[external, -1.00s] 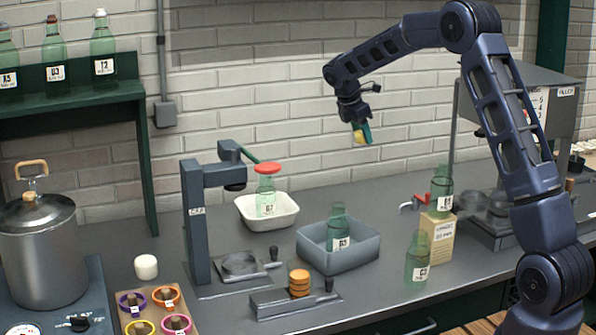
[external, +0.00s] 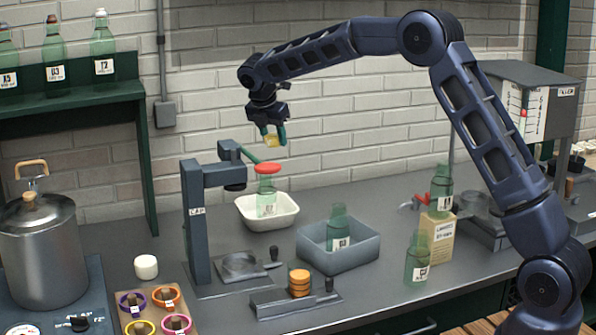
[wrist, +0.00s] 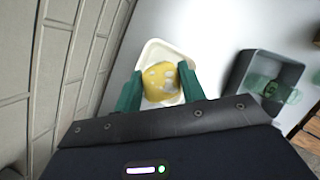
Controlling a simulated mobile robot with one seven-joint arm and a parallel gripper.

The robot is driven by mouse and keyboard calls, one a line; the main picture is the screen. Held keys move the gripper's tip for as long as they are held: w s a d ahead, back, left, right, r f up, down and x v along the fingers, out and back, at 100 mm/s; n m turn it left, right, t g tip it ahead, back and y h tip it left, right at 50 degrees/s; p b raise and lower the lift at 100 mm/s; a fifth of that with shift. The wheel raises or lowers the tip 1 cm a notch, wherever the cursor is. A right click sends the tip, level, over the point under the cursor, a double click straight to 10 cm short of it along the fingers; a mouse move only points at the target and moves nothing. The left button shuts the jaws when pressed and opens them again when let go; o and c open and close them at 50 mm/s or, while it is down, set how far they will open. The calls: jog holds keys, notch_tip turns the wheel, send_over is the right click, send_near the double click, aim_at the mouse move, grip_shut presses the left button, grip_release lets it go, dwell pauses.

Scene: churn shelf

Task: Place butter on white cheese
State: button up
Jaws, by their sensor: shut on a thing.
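The butter, a yellow piece with pale patches (wrist: 160,84), is held between the green fingers of my gripper (external: 273,138). In the external view it is a small yellow shape (external: 270,141). My gripper is shut on it, high above the counter, over the area of the white tray and the capping stand. The white cheese appears to be the small white rounded cylinder (external: 146,266) standing on the counter at the left, well below and left of my gripper. It does not show in the wrist view.
The capping stand (external: 193,225) rises between my gripper and the white cylinder. A grey bin (external: 345,260) holds a green bottle. Orange discs (external: 299,282) stand in front. A metal pot (external: 38,255) is far left.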

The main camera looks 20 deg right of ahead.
jog(key=s+a+r+n+t+y, duration=0.1)
jog(key=s+a+n, duration=0.2)
jog(key=a, duration=0.8)
jog(key=s+a+n+y, duration=0.15)
jog(key=s+a, duration=0.25)
jog(key=a, duration=0.7)
jog(key=r+n, duration=0.1)
jog(key=n, duration=0.5)
send_over(144, 257)
jog(key=s, duration=0.2)
jog(key=shift+t+y, duration=0.4)
jog(key=shift+y, duration=0.05)
jog(key=f, duration=1.9)
jog(key=shift+w, duration=0.2)
jog(key=shift+f, duration=0.15)
jog(key=o, duration=1)
jog(key=shift+c, duration=0.2)
jog(key=v, duration=1.2)
